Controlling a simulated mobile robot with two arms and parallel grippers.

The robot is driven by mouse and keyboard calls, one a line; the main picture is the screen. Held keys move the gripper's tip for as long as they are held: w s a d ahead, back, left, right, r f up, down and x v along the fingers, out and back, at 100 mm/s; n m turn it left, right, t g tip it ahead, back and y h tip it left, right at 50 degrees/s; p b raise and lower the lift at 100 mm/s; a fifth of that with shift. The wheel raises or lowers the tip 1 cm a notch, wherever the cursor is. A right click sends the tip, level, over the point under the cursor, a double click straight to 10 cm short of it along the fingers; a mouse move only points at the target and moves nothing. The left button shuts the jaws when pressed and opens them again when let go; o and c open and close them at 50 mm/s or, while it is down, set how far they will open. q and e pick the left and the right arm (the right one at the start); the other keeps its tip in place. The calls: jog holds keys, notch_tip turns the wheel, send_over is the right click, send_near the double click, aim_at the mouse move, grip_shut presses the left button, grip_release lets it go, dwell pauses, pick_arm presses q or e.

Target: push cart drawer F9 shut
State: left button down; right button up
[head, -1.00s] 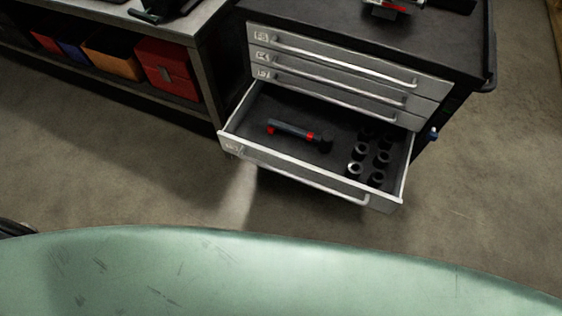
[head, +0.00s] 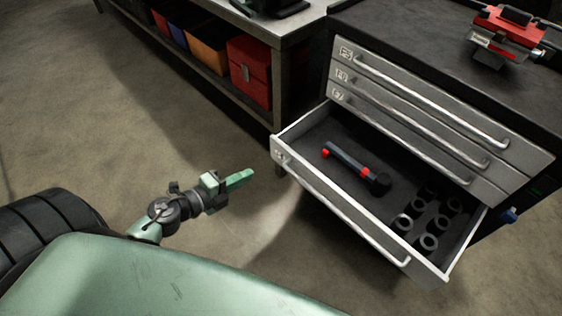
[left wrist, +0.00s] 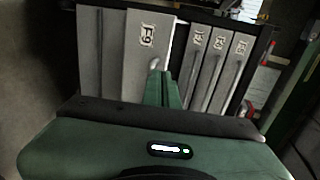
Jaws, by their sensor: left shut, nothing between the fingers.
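Drawer F9 (head: 338,208) is pulled out of the dark tool cart in the head view. Its grey front has a long bar handle, and its label reads F9 in the left wrist view (left wrist: 140,62). Inside lie a dark tool with red bands (head: 350,162) and several black sockets (head: 429,242). My left gripper (head: 250,175) is shut and empty, left of the drawer front and apart from it in the head view. In the left wrist view its green fingers (left wrist: 162,82) point at the F9 front and cover part of it. My right gripper is not in view.
Three shut drawers (head: 420,110) sit above F9. A red vise-like device (head: 505,35) stands on the cart top. A bench (head: 285,40) with a red box (head: 249,72) and bins stands behind, to the left. The floor before the drawer is clear.

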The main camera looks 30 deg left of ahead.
pick_arm(q)
send_near(287, 152)
jog(key=x, duration=0.5)
jog(key=shift+w+d+f+p, duration=0.15)
jog(key=shift+w+p, duration=0.2)
jog(key=shift+w+d, duration=0.15)
jog(key=shift+w, duration=0.25)
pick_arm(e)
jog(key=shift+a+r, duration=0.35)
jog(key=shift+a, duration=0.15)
